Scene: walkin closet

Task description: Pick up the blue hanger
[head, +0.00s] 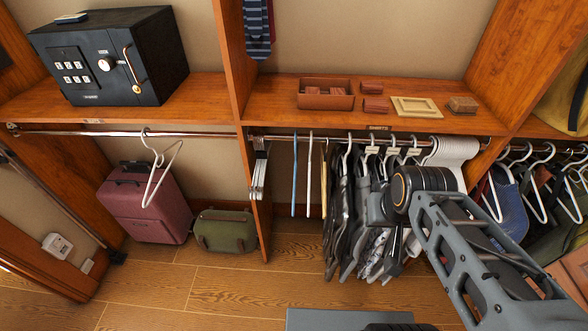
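The blue hanger (294,175) hangs edge-on from the metal rail in the middle bay, so it shows as a thin upright strip. It is at the left of a row, just left of a white hanger (309,170) and a tan one (324,178). My arm reaches in from the lower right. My gripper (376,208) is in front of the dark hanging clothes, to the right of the blue hanger and apart from it. Its fingers blend into the clothes, and I cannot tell whether they are open or shut.
Dark clothes (343,215) hang close on the right of the thin hangers. A wooden divider (263,200) stands to their left. A white hanger (160,172), a red suitcase (146,208) and a green bag (225,231) are farther left. The floor (235,285) in front is clear.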

